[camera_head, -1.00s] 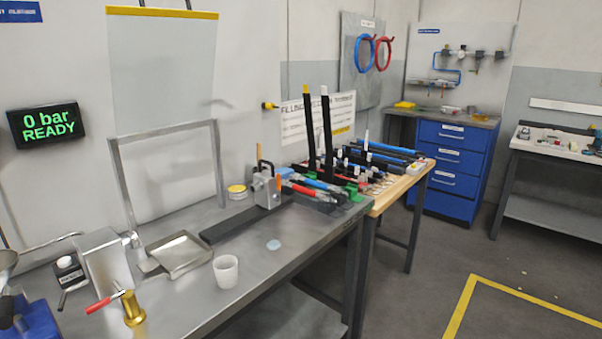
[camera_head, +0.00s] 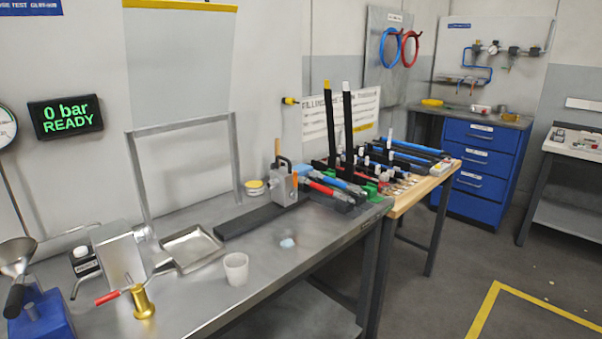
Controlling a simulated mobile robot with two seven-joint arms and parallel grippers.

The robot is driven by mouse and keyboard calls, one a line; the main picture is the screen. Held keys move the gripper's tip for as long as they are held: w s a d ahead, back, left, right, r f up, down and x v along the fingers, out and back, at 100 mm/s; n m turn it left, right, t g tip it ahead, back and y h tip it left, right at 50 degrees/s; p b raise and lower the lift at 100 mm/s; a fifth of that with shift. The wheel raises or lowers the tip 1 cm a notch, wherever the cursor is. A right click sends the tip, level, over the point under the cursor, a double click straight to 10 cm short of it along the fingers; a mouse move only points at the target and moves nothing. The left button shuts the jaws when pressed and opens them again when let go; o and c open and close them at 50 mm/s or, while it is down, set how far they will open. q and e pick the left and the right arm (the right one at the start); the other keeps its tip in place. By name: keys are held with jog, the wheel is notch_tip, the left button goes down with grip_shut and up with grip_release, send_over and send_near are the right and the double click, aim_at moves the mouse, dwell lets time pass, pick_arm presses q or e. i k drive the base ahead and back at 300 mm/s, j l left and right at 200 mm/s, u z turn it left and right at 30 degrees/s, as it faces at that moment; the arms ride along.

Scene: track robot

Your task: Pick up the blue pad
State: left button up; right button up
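A small light-blue pad (camera_head: 287,243) lies flat on the grey metal workbench (camera_head: 300,262), close to its front edge. It is to the right of a white cup (camera_head: 236,268) and in front of a dark flat bar. Nothing covers the pad, though it looks slightly blurred. Neither of my grippers shows in the head view.
A metal tray (camera_head: 191,249), a brass fitting (camera_head: 142,302) with a red-handled lever, and a blue device (camera_head: 38,318) stand to the left. A clamp block (camera_head: 284,187) is behind the pad. A wooden table (camera_head: 412,193) with tools adjoins at right. Grey floor beyond is open.

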aim_at(303, 169)
jog(key=i+l+z, duration=0.15)
jog(key=l, duration=0.35)
jog(key=i+l+z, duration=0.15)
jog(key=i+l, duration=0.25)
